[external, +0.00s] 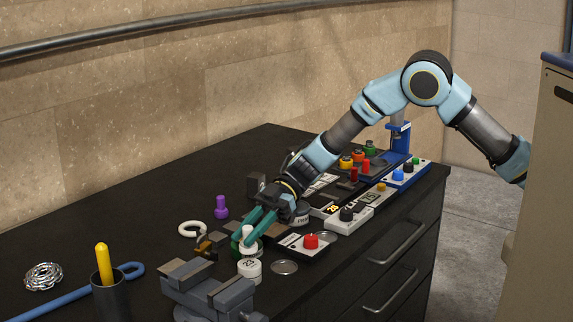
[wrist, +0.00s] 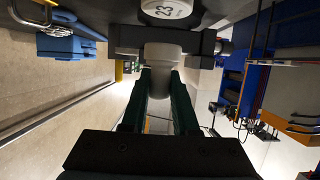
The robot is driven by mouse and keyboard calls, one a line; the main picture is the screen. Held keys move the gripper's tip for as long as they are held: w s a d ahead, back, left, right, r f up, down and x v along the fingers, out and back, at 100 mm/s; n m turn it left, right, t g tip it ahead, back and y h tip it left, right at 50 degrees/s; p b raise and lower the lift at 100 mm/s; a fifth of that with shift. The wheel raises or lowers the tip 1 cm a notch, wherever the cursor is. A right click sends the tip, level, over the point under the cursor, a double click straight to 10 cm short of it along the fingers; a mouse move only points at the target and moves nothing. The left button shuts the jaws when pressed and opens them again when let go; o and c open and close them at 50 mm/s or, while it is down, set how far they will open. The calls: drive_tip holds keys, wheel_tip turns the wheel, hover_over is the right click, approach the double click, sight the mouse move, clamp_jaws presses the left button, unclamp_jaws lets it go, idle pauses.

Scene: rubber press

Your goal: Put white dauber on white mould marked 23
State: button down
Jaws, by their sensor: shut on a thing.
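My gripper (external: 254,222) is shut on the white dauber (external: 247,240). Its two teal fingers point down and to the left over the table's front part. In the wrist view, the fingers (wrist: 160,88) close on the dauber's pale shaft (wrist: 162,54). The white mould marked 23 (external: 250,270) sits on the black table just below the dauber in the external view. Its marked face (wrist: 167,9) shows at the top of the wrist view, cut by the edge. I cannot tell whether dauber and mould touch.
A grey vise (external: 210,290) stands close in front of the mould. A box with a red button (external: 311,241) and a flat metal disc (external: 285,267) lie to the right. A white ring (external: 192,229) and a purple dauber-like piece (external: 221,208) are to the left. Several button boxes stand behind.

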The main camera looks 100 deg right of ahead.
drive_tip(key=shift+f, duration=1.5)
drive_tip(key=shift+f, duration=0.2)
drive_tip(key=c, duration=0.7)
unclamp_jaws()
drive_tip(key=shift+r, duration=0.15)
